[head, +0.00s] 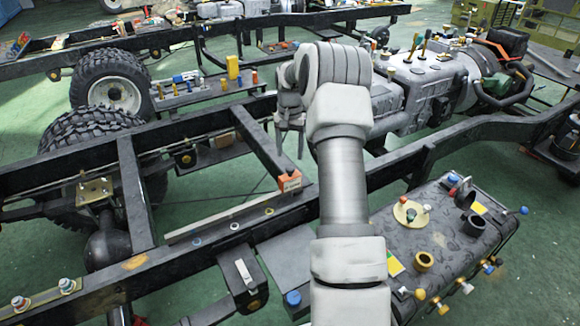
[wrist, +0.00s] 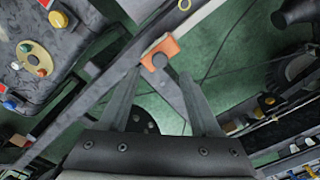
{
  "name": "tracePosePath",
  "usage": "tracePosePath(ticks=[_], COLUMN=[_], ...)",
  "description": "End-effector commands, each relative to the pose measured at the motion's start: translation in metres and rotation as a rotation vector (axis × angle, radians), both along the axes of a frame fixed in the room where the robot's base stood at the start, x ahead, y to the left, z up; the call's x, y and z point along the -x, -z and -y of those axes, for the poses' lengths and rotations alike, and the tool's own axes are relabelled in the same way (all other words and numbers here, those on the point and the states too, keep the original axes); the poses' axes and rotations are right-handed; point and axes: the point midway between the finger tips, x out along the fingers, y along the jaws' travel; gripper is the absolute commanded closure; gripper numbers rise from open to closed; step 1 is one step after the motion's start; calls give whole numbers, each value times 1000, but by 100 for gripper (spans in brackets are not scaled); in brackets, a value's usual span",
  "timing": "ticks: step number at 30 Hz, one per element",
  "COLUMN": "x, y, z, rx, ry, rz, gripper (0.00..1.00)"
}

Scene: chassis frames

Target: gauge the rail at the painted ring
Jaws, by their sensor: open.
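The dark chassis rail (head: 320,196) runs from the lower left to the upper right in the head view, and diagonally in the wrist view (wrist: 118,88). Small rings mark its top: a pale blue one (head: 197,241), a whitish one (head: 233,226) and a yellow-orange one (head: 268,211). A ring also shows at the top edge of the wrist view (wrist: 184,5). My gripper (head: 290,150) is open and empty, hanging above and beyond the rail, near the crossmember. In the wrist view, its spread fingers (wrist: 159,76) point toward an orange block (wrist: 160,52). Nothing touches the fingers.
The orange block (head: 289,181) sits where a crossmember (head: 262,145) meets the rail. A pale straight strip (head: 215,222) lies along the rail. A dark tank (head: 440,235) with coloured caps stands at right, an engine (head: 430,85) behind. Green floor (head: 215,185) shows between the frame members.

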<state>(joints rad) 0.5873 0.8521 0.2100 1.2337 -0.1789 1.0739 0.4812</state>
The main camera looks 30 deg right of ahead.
Motion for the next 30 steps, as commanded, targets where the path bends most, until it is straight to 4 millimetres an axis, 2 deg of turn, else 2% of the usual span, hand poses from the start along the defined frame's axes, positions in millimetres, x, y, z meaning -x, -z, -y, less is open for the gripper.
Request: tracePosePath(ticks=[1,3,9,21,23,30], x=[1,1,1,0,0,0], y=[13,26,51,59,59,59], z=[0,0,1,0,0,0], rx=[-2,-2,0,1,1,1], ry=[-1,-1,1,0,0,0], rz=[-3,-3,-1,1,1,1], gripper=[36,36,36,36,43,86])
